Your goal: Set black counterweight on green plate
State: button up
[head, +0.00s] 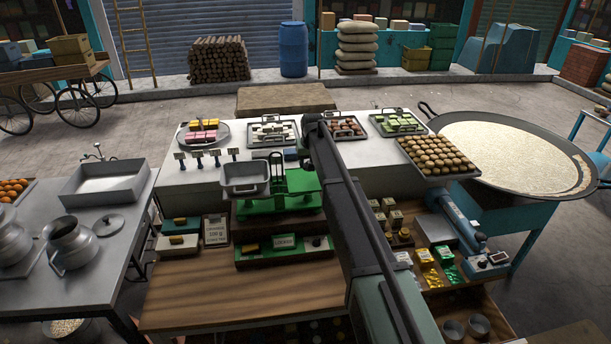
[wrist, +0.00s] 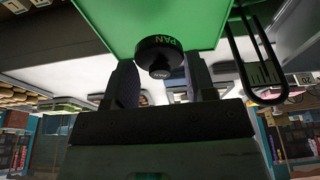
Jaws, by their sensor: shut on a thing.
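The black counterweight (wrist: 158,52), a round dark piece with pale lettering that reads "PAN", is between the two fingers of my gripper (wrist: 159,66) in the wrist view. My gripper is shut on it. The green plate (wrist: 105,18) fills the top of that view, right by the counterweight. I cannot tell whether the two touch. In the head view the green plate (head: 301,181) is on the right side of the green balance scale (head: 270,205). My arm passes over its right part and hides my fingers and the counterweight there.
A grey metal pan (head: 245,178) sits on the scale's left side. Behind are trays of sweets, including a pink-and-yellow one (head: 203,132), and small label stands (head: 198,158). A tray of brown balls (head: 437,156) is to the right. The wooden counter (head: 220,292) in front has bare room.

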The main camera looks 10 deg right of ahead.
aim_at(308, 179)
notch_tip(308, 179, down, 5)
jog(key=b, duration=0.4)
jog(key=shift+a, duration=0.1)
jog(key=shift+r, duration=0.25)
jog(key=shift+f, duration=0.2)
jog(key=o, duration=1)
jog(key=shift+r, duration=0.1)
jog(key=p+v, duration=0.8)
jog(key=s+g, duration=0.1)
jog(key=s, duration=1.4)
jog(key=s+g, duration=0.1)
jog(key=s, duration=1.4)
jog(key=s+f+g, duration=0.1)
jog(key=s, duration=1.4)
jog(key=shift+s, duration=0.2)
